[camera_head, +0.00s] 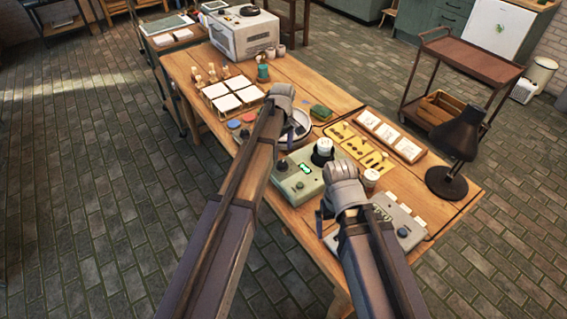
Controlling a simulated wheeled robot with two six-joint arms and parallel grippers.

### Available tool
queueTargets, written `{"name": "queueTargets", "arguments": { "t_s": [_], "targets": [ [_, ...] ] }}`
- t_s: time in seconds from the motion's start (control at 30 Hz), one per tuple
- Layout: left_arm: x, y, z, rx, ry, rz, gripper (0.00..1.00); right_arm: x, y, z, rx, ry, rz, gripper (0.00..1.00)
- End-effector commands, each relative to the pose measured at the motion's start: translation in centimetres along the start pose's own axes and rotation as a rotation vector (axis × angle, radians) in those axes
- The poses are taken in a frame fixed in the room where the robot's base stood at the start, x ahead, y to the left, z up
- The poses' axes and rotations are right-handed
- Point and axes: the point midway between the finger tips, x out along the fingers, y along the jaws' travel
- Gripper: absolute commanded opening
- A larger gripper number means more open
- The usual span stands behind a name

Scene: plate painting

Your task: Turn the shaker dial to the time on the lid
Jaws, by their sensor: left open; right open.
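The pale green shaker (304,187) stands on the wooden table, in front of the middle. It has a small lit green display (304,169) and a dark dial (282,164) on its left. A jar with a white lid (324,146) sits at its back right. Any writing on the lid is too small to read. My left gripper (292,122) is open over a round dish behind the shaker, and its arm passes just left of the dial. My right gripper (334,205) is open at the shaker's right side, apart from the dial; its fingers are partly hidden by its own wrist.
A grey device (405,219) with a dark knob lies right of my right gripper. A brown-and-white cup (371,177) stands behind it. Yellow trays (358,147), a black lamp (446,181) and white tiles (226,103) crowd the table. Bare wood shows along the front left edge.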

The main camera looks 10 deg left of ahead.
Motion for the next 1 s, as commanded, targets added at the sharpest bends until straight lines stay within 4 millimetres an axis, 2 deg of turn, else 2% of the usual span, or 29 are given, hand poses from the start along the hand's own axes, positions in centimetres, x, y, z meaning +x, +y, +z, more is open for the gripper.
{"name": "queueTargets", "arguments": {
  "t_s": [0.03,0.43,0.57,0.83,1.0],
  "targets": [
    [1.1,0.0,0.0,0.001,0.0,0.0,0.74,1.1,-0.1,-0.1,0.0,0.0,0.0,1.0],
    [6.0,0.0,0.0,0.001,0.0,0.0,0.74,5.9,-0.6,-0.3,0.0,0.0,0.0,1.0],
    [6.5,0.0,0.0,0.001,0.0,0.0,0.74,6.5,-0.6,-0.4,0.0,0.0,0.0,1.0],
    [6.4,0.0,0.0,0.001,0.0,0.0,0.74,6.4,-0.6,-0.4,0.0,0.0,0.0,1.0],
    [6.4,0.0,0.0,0.001,0.0,0.0,0.56,6.4,-0.6,-0.4,0.0,0.0,0.0,1.0]
  ]
}}
